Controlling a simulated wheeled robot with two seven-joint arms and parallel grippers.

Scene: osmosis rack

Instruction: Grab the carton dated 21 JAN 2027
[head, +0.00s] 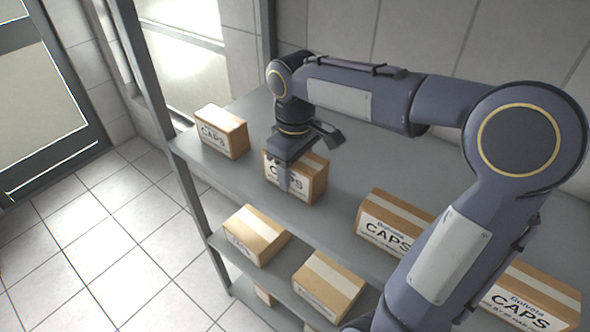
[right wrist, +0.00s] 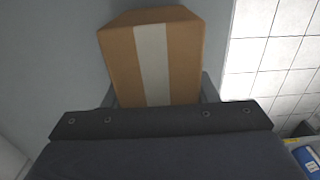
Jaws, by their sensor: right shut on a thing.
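My right gripper (head: 287,172) is shut on a brown carton (head: 311,184) marked "CAPS" on the upper shelf. The same carton (right wrist: 180,60), with a pale tape strip, fills the top middle of the right wrist view between the two fingers. The gripper covers part of its label, and I cannot read a date on it. Other cartons on this shelf are a small one (head: 222,131) to the left, a "CAPS" one (head: 390,220) to the right, and another (head: 535,297) at the lower right. Their dates are too small to read. My left gripper is not in view.
The grey upper shelf (head: 345,165) has bare room around the held carton. A lower shelf (head: 283,292) bears more cartons (head: 255,235) (head: 328,287). A grey rack post (head: 160,105) stands at the left, with open tiled floor (head: 100,230) beyond.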

